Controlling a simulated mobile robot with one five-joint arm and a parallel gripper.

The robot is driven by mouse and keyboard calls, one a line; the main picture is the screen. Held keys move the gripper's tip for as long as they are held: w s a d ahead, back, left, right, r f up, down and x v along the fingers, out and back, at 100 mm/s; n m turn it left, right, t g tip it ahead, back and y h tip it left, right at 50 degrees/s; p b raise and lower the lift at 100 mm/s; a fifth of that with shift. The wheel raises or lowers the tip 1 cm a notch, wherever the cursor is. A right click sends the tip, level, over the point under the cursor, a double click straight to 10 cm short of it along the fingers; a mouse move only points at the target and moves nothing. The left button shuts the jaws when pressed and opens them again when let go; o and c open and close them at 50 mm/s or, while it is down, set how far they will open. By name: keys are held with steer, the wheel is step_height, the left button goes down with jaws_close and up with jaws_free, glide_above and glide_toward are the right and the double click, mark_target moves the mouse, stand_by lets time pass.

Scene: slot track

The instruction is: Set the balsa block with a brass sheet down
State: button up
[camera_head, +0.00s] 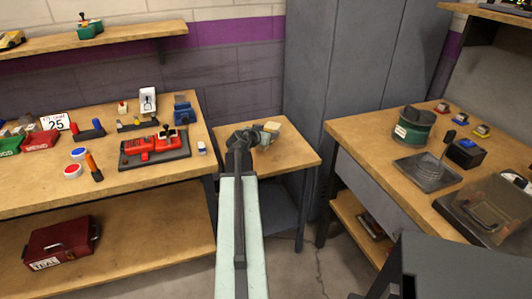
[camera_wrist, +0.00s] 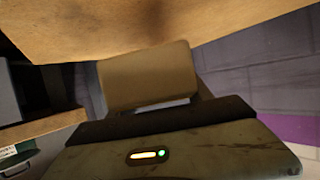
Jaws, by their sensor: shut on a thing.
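The balsa block (camera_head: 271,127) is a small pale tan block at the end of my gripper (camera_head: 262,134), over the small wooden table (camera_head: 290,158) in the head view. In the wrist view the block (camera_wrist: 148,76) stands out beyond the dark jaws of my gripper (camera_wrist: 155,117), which is shut on it. A wooden surface (camera_wrist: 150,25) fills the top of that view, close to the block. I cannot tell whether block and surface touch. I cannot clearly make out the brass sheet.
A workbench (camera_head: 20,190) with a red vise (camera_head: 152,148), tools and small bins stands at the left. Grey lockers (camera_head: 330,70) rise behind the small table. Another bench (camera_head: 375,130) at the right holds a green tin (camera_head: 414,127) and a dark tray (camera_head: 425,172).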

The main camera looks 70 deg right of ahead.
mark_target(258, 147)
step_height(258, 147, down, 6)
steer(key=b, duration=0.4)
steer(key=shift+r, duration=0.35)
steer(key=shift+f, duration=0.2)
steer(key=o, duration=1.4)
steer(key=shift+r, duration=0.1)
steer(key=shift+r, duration=0.25)
steer(key=p+v, duration=0.3)
steer(key=v, duration=0.4)
steer(key=shift+a+r, duration=0.1)
steer(key=shift+a, duration=0.2)
steer(key=shift+d, duration=0.1)
